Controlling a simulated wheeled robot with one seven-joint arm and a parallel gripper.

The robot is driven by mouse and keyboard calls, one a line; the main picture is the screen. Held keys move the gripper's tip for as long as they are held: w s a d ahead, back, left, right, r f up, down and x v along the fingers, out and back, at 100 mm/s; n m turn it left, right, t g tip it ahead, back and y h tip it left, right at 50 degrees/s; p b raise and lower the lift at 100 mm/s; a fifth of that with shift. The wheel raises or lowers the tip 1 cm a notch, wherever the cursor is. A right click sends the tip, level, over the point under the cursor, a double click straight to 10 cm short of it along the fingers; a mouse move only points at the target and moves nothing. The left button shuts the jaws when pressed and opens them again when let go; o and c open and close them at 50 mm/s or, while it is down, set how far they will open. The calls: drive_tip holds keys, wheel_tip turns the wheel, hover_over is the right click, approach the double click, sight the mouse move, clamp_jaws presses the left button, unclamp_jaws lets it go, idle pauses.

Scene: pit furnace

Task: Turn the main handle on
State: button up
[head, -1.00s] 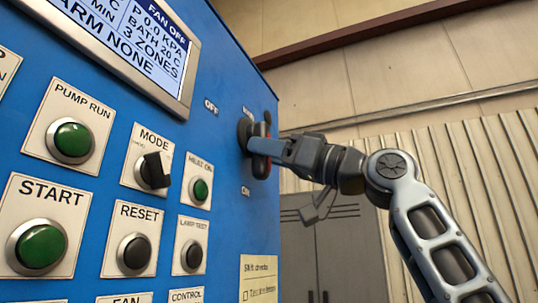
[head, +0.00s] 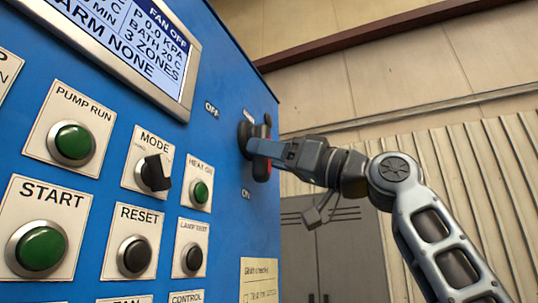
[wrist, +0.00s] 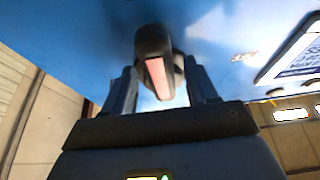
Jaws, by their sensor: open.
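The main handle (head: 267,131) is a dark lever with a red stripe on a round dark base, near the right edge of the blue panel. It stands close to upright, between the OFF label above left and the ON label below. My gripper (head: 258,149) is open at the handle, its fingers partly covering it in the head view. In the wrist view the handle (wrist: 155,58) lies between the two finger tips of my gripper (wrist: 165,90). Whether a finger touches it cannot be told.
The blue panel (head: 225,240) fills the left. It carries a display (head: 130,45), green START (head: 40,248) and PUMP RUN (head: 73,142) buttons, a black MODE knob (head: 156,172) and a RESET button (head: 134,255). A grey cabinet (head: 335,260) stands behind, right of the panel.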

drive_tip(key=b+v, duration=0.1)
drive_tip(key=v, duration=0.6)
drive_tip(key=shift+d+f, duration=0.15)
drive_tip(key=shift+d, duration=0.05)
